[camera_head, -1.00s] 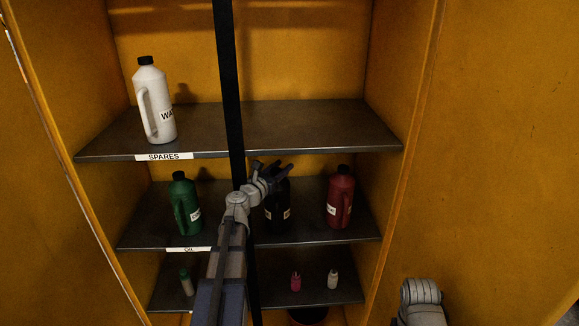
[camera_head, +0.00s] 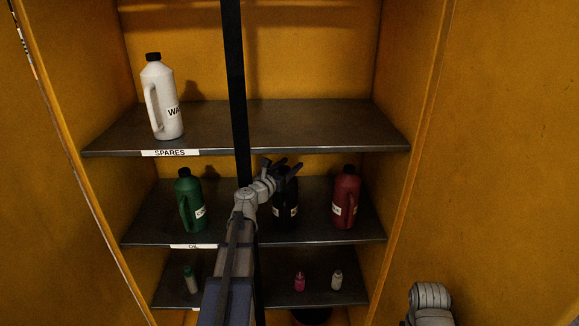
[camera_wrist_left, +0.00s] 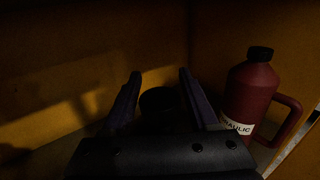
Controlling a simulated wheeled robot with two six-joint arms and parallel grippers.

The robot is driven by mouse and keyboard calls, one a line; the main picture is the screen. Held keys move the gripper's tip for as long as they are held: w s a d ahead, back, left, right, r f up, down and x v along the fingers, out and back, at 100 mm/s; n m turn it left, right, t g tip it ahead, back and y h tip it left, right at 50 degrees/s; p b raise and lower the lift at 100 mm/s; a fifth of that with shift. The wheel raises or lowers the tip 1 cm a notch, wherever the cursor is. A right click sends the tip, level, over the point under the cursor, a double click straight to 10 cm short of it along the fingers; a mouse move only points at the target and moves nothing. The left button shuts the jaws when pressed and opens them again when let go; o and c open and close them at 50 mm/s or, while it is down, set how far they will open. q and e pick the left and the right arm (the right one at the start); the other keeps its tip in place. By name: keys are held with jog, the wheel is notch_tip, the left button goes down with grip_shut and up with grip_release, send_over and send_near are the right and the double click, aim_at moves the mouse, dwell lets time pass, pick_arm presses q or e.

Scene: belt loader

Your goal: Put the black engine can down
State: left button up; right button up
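The black engine can (camera_head: 286,208) stands upright on the middle shelf (camera_head: 233,232), between a green can and a red can. My left gripper (camera_head: 283,168) is at its top, with its fingers spread. In the left wrist view the two fingers (camera_wrist_left: 160,92) stand apart on either side of the black cap (camera_wrist_left: 158,101), with gaps visible. The rest of the black can is hidden there behind the gripper body. My right gripper is out of view; only part of my right arm shows at the lower right.
The green can (camera_head: 188,203) is left and the red can (camera_head: 345,200) close right; the red one also shows in the wrist view (camera_wrist_left: 250,92). A white can (camera_head: 160,98) stands on the upper shelf (camera_head: 300,128). Small bottles stand below. A dark vertical post (camera_head: 236,90) crosses the view.

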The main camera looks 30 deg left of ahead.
pick_arm(q)
jog(key=shift+o, duration=0.8)
jog(key=shift+r, duration=0.2)
jog(key=s, duration=1.2)
jog(key=shift+a, duration=0.3)
jog(key=shift+f, duration=0.1)
